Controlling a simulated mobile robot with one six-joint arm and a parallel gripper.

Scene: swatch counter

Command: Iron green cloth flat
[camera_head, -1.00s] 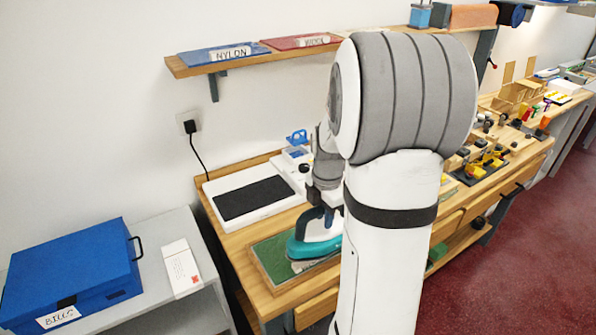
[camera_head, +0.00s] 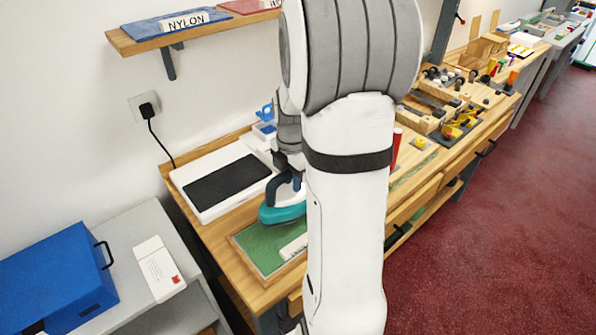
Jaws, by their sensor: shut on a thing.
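The green cloth (camera_head: 262,246) lies on a wooden-edged board on the counter, partly hidden by my arm. A white label (camera_head: 294,248) with writing, mostly hidden, lies on it. A teal iron (camera_head: 280,214) with a dark handle is at the cloth's back edge; I cannot tell whether its sole touches the cloth. My gripper (camera_head: 288,172) is shut on the iron's handle, its fingers largely hidden behind my arm.
A white unit with a black pad (camera_head: 228,182) stands behind the board. A shelf with a nylon swatch (camera_head: 175,26) hangs above. Several tools lie along the counter at right.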

